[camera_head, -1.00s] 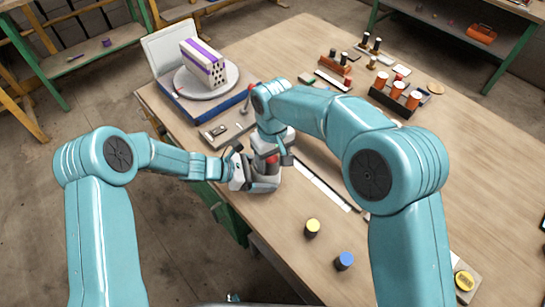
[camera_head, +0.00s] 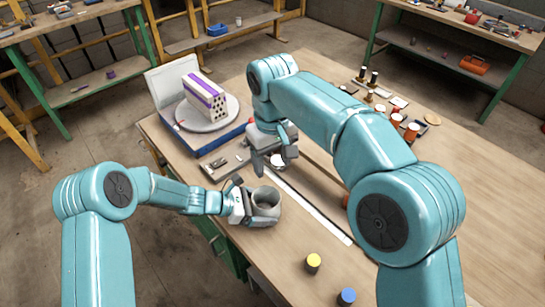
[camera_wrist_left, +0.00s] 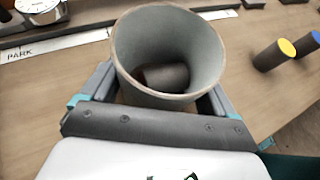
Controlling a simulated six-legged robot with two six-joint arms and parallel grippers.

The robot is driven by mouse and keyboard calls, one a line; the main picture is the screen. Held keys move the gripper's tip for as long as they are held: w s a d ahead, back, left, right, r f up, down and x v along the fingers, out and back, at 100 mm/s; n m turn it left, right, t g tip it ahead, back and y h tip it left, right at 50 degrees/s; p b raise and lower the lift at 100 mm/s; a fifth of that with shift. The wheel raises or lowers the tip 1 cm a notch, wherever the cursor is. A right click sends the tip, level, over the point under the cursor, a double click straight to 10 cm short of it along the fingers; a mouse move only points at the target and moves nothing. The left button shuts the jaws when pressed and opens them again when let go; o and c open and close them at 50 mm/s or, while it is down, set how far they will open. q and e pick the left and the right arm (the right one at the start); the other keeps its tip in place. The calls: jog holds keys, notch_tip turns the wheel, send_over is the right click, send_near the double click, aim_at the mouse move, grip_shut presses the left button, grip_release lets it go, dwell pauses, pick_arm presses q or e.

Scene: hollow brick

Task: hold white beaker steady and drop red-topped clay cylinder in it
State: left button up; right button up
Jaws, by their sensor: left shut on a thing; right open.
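My left gripper (camera_head: 254,210) is shut around the grey-white beaker (camera_head: 266,201), which stands upright at the table's near left edge. The left wrist view shows the beaker (camera_wrist_left: 190,30) between both fingers. Inside it lies a dark cylinder (camera_wrist_left: 168,77) with a bit of red at its left end, tilted low in the beaker. This looks like the red-topped clay cylinder. My right gripper (camera_head: 272,162) is open and empty, pointing down above the table, behind the beaker and clear of it.
Yellow-topped (camera_head: 313,263) and blue-topped (camera_head: 346,297) cylinders stand near the front edge. A white strip (camera_head: 310,207) runs beside the beaker. A hollow brick (camera_head: 203,95) sits on a turntable (camera_head: 226,121) at the back left. Racks of cylinders (camera_head: 394,120) stand farther back right.

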pick_arm(q)
jog(key=shift+s+f, duration=0.1)
dwell(0.3)
jog(key=o, duration=0.5)
